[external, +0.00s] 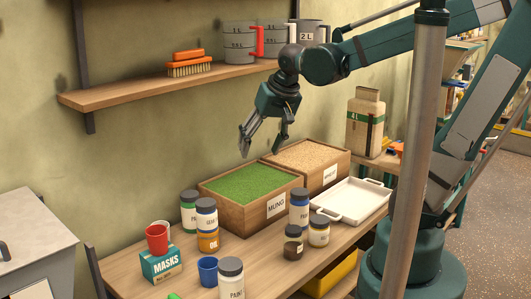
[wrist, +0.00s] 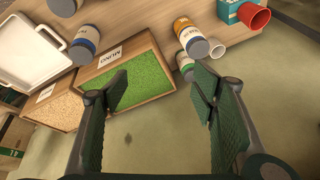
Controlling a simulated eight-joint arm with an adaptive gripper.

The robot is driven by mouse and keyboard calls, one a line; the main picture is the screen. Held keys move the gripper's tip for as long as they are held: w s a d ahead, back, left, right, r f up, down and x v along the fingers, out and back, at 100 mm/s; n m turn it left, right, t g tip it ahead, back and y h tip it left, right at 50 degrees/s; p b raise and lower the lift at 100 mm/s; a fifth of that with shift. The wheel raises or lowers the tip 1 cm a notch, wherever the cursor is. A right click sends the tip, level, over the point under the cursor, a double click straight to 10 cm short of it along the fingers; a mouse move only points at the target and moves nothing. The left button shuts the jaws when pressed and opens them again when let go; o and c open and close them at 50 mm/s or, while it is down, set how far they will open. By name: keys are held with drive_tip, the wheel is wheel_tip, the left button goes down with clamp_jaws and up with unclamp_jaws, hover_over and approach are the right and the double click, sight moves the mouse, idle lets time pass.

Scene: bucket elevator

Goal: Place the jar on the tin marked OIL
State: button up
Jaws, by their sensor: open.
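The orange tin marked OIL (external: 208,243) stands on the bench in front of the green-filled box. A jar with a dark lid and a white and blue label (external: 206,218) appears to stand upright on top of the tin, lined up with it. In the wrist view the orange tin (wrist: 181,25) and the jar (wrist: 194,44) show end to end, with no visible gap. My gripper (external: 263,148) is open and empty, high above the box and apart from both. Its spread fingers (wrist: 163,92) frame only the box and wall in the wrist view.
Close by stand a green-labelled jar (external: 188,211), a red cup (external: 157,238) on the MASKS box (external: 161,265), a blue cup (external: 208,270) and a paint jar (external: 231,279). The MUNG box (external: 284,204), several jars and a white tray (external: 374,198) lie right. A shelf (external: 130,95) is above.

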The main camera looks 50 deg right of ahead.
drive_tip(key=s+d+r+n+t, duration=0.1)
drive_tip(key=s+d+n+t, duration=0.1)
drive_tip(key=s+n, duration=0.3)
drive_tip(key=shift+s+d+t, duration=0.3)
drive_tip(key=shift+s+d, duration=0.45)
drive_tip(key=shift+s, duration=0.7)
